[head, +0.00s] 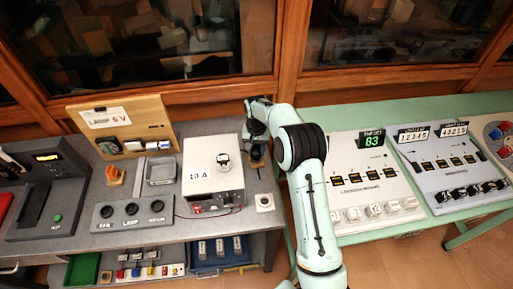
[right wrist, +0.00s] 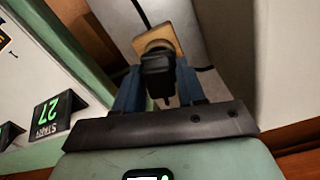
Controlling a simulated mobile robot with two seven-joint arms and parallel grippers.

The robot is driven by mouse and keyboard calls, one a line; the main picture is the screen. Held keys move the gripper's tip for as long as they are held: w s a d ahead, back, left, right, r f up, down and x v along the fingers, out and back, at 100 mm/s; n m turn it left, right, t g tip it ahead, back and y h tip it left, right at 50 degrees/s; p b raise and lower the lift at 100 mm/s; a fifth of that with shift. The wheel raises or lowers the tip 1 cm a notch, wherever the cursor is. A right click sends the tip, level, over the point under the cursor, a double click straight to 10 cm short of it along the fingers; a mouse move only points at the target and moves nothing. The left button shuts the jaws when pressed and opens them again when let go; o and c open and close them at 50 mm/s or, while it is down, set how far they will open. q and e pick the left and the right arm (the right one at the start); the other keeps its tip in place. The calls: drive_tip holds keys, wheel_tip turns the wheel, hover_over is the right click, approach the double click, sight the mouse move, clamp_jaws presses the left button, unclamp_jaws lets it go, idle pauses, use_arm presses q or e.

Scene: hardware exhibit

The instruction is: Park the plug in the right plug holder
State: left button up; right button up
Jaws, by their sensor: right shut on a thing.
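My right gripper (right wrist: 158,85) has its blue fingers shut on a black plug (right wrist: 157,70). In the right wrist view, a square wooden block with a pale round collar, which looks like the right plug holder (right wrist: 172,32), shows just beyond the plug. The plug overlaps the collar in the picture; I cannot tell whether it sits in it. In the head view my right gripper (head: 257,142) is low over the right end of the grey bench, beside the white 10 A box, and its arm hides part of that spot. My left gripper is not in view.
The white 10 A box (head: 212,168) stands left of the gripper. A small white block with a dark round top (head: 264,202) is at the bench's right edge. The green bench (head: 400,97) with display panels lies to the right, past a gap. Wood-framed glass cabinets stand behind.

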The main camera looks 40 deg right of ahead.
drive_tip(key=shift+f, duration=0.95)
idle(1.7)
drive_tip(key=o, duration=1.6)
drive_tip(key=shift+r, duration=0.1)
drive_tip(key=shift+w+r+p, duration=0.1)
drive_tip(key=shift+r+p, duration=0.7)
drive_tip(key=shift+r, duration=2.65)
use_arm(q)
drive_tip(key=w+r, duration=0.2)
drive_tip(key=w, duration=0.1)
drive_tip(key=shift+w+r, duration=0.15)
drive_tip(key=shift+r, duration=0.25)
use_arm(e)
drive_tip(key=shift+f, duration=0.1)
